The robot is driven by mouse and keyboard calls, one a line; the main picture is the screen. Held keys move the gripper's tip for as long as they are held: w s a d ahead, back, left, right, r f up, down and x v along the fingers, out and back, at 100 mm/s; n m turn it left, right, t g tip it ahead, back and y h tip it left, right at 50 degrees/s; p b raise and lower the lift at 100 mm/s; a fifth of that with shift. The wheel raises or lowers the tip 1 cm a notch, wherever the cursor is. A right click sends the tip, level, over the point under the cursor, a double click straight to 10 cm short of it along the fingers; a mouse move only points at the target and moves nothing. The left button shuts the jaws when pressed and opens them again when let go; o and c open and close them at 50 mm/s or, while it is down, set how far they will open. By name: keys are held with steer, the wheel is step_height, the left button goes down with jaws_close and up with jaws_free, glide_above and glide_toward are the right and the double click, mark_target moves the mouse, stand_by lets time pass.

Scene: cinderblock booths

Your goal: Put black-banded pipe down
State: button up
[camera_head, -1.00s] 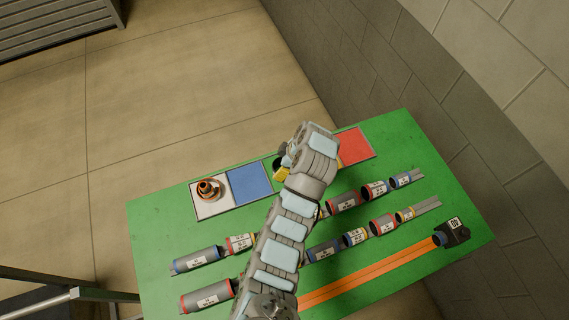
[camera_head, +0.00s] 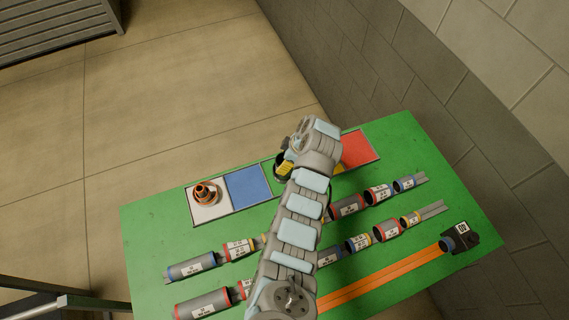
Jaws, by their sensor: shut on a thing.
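My gripper (camera_head: 288,167) is over the strip of coloured squares at the table's far side, mostly hidden behind my own wrist. It is shut on the black-banded pipe (camera_head: 280,170), of which only a small dark, rounded part shows left of the wrist. The pipe is over or near the part of the strip between the blue square (camera_head: 247,187) and the red square (camera_head: 358,149). I cannot tell whether it touches the surface.
The green table (camera_head: 150,225) carries two rows of labelled, banded pipes, including a blue-banded one (camera_head: 191,266) and a red-banded one (camera_head: 203,304). A copper-coloured piece (camera_head: 205,192) stands on the white square (camera_head: 209,212). Orange strips (camera_head: 385,273) lead to a dark block (camera_head: 461,237). A block wall rises at right.

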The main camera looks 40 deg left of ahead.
steer(key=shift+w+a+f, duration=0.1)
steer(key=shift+f, duration=0.1)
steer(key=shift+w+f, duration=0.1)
steer(key=shift+w+a+f, duration=0.1)
steer(key=shift+f, duration=0.15)
steer(key=shift+f+p, duration=0.35)
steer(key=shift+f, duration=1.05)
steer(key=shift+f, duration=0.15)
steer(key=o, duration=1.3)
steer(key=shift+c, duration=0.2)
